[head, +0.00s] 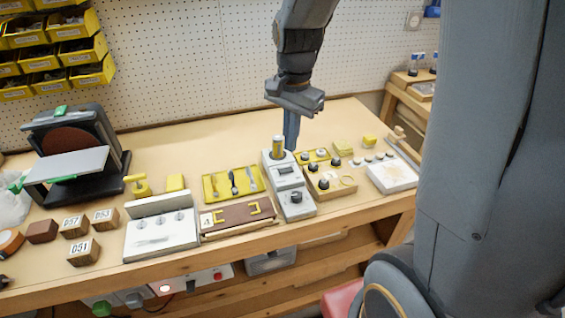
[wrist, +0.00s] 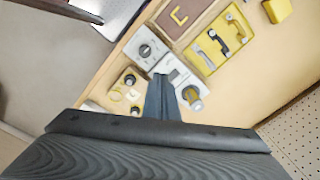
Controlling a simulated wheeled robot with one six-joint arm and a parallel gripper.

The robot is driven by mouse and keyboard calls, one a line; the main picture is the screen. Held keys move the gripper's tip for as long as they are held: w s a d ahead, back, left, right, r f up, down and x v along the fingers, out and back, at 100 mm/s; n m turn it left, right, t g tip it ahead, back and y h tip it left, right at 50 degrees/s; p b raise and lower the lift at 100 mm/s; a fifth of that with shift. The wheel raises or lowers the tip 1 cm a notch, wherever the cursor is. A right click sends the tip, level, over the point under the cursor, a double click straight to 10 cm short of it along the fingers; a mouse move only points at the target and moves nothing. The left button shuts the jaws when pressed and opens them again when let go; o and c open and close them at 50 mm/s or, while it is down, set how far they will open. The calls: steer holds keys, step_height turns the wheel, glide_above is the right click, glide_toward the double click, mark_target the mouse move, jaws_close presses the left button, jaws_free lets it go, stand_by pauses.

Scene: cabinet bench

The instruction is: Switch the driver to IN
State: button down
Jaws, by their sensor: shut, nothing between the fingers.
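A long grey unit (head: 283,171), which appears to be the driver, stands on the bench. My gripper (head: 291,147) is shut and empty, pointing down beside the yellow cylinder. In the wrist view its fingers (wrist: 160,80) cover part of the unit. Any IN marking is too small to read.
A wooden tray (head: 335,190) with dark knobs stands close on the right. A yellow tool tray (head: 208,190) and a brown board (head: 238,218) lie on the left. Numbered wooden blocks (head: 83,252) and a sander (head: 75,155) stand further left.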

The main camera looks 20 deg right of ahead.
mark_target(282, 171)
steer(key=w+r+m, duration=0.1)
steer(key=w+m, duration=0.5)
steer(key=m, duration=0.1)
steer(key=shift+w+d+r+g, duration=0.15)
steer(key=shift+d+r+g, duration=0.1)
steer(key=shift+r+g, duration=0.1)
steer(key=f+p, duration=0.1)
steer(key=f, duration=0.3)
steer(key=f+p, duration=0.1)
steer(key=f, duration=0.4)
steer(key=f+p, duration=0.1)
steer(key=f, duration=0.4)
steer(key=shift+a+p, duration=0.25)
steer(key=shift+p, duration=0.1)
steer(key=shift+f, duration=0.1)
steer(key=shift+a+f, duration=0.1)
steer(key=shift+f, duration=0.1)
